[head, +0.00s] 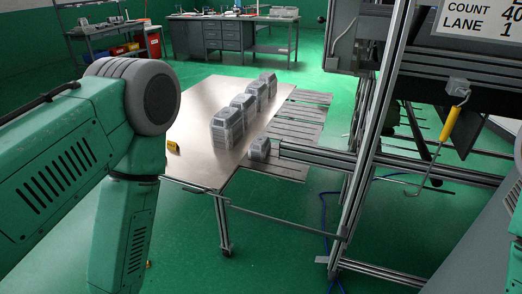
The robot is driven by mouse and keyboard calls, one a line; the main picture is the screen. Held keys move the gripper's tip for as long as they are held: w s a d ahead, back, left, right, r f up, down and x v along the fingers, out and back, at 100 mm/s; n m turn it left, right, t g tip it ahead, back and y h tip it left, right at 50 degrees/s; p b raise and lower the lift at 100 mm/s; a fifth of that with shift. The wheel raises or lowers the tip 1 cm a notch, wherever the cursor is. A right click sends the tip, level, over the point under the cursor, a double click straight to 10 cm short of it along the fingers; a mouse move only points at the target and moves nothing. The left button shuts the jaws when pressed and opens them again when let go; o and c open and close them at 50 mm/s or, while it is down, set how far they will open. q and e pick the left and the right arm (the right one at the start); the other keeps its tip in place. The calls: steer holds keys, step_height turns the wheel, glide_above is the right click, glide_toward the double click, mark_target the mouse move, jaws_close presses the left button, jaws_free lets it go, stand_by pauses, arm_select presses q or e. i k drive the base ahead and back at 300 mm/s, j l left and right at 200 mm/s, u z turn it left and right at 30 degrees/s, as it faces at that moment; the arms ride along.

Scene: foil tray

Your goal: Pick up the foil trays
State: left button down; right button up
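Several stacks of silver foil trays stand in a row on the metal table (195,120). The nearest stack (227,130) is at the table's middle, and the farthest stack (268,80) is near the back right. A shorter foil tray piece (259,148) sits apart at the right edge, by the end of the machine's rail; I cannot tell how many trays it holds. My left arm fills the left of the head view, its lower part running down out of frame. Only a sliver of my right arm shows at the right edge. Neither gripper is visible.
A slatted surface (300,118) adjoins the table's right side. A metal-framed machine (360,130) stands at the right, with a yellow-handled hook (449,124) hanging from it. A small yellow object (173,147) lies on the table's left edge. A grey workbench (230,34) stands behind.

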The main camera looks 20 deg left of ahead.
mark_target(259, 148)
steer(key=i+j+z, duration=0.35)
steer(key=i+j, duration=0.2)
steer(key=i, duration=0.2)
steer(key=i+j+z, duration=0.3)
steer(key=i+j, duration=0.45)
